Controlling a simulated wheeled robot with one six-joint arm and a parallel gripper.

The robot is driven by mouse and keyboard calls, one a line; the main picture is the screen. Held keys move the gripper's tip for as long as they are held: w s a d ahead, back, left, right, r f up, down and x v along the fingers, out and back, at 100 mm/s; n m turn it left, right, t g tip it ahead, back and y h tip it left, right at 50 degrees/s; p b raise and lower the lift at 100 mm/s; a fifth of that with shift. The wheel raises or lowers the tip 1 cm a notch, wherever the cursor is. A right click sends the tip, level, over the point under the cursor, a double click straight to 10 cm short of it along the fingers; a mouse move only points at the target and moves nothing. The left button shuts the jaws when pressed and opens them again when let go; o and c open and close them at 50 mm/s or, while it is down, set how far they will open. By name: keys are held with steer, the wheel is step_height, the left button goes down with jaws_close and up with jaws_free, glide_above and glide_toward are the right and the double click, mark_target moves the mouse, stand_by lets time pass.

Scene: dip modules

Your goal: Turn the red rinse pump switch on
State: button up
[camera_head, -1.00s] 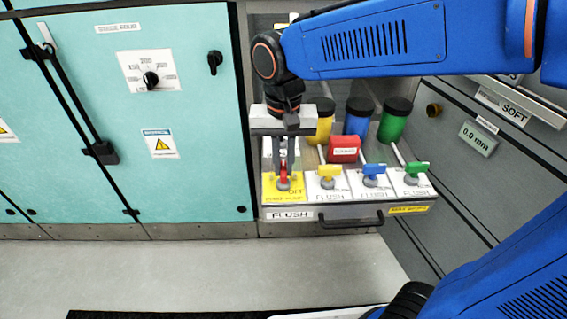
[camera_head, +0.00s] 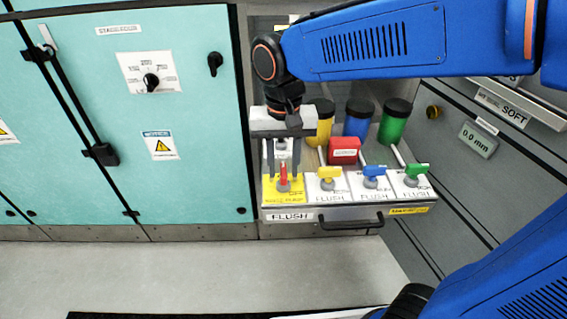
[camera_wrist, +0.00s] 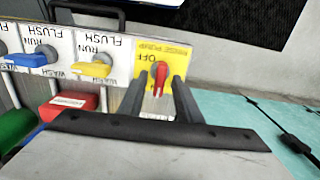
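The red rinse pump switch (camera_head: 283,178) stands on a yellow plate (camera_head: 271,198) at the left end of the pulled-out panel. Its red handle points away from the panel's front edge in the head view. It also shows in the wrist view (camera_wrist: 161,74), with "OFF" printed beside it on the yellow plate (camera_wrist: 148,52). My gripper (camera_head: 283,174) is open, with one finger on each side of the red handle. In the wrist view the fingers (camera_wrist: 160,86) stand apart, with visible gaps to the handle.
Yellow (camera_head: 328,174), blue (camera_head: 374,173) and green (camera_head: 415,172) switches stand in a row to the right on white plates. A red box (camera_head: 344,150) and several black-capped bottles stand behind them. A teal cabinet (camera_head: 190,110) is close on the left.

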mark_target(284, 169)
steer(key=shift+r, duration=0.1)
step_height(284, 169, up, 17)
stand_by(0.6)
steer(key=shift+d+r, duration=0.1)
steer(key=s+d+f+t, duration=0.2)
steer(key=s+d+f, duration=0.3)
steer(key=d+f, duration=0.4)
steer(key=s+d+f+t, duration=0.2)
steer(key=s+d+f, duration=0.3)
steer(key=d+f, duration=0.5)
steer(key=d, duration=0.5)
steer(key=shift+s+d+t, duration=0.2)
steer(key=shift+d+t, duration=0.2)
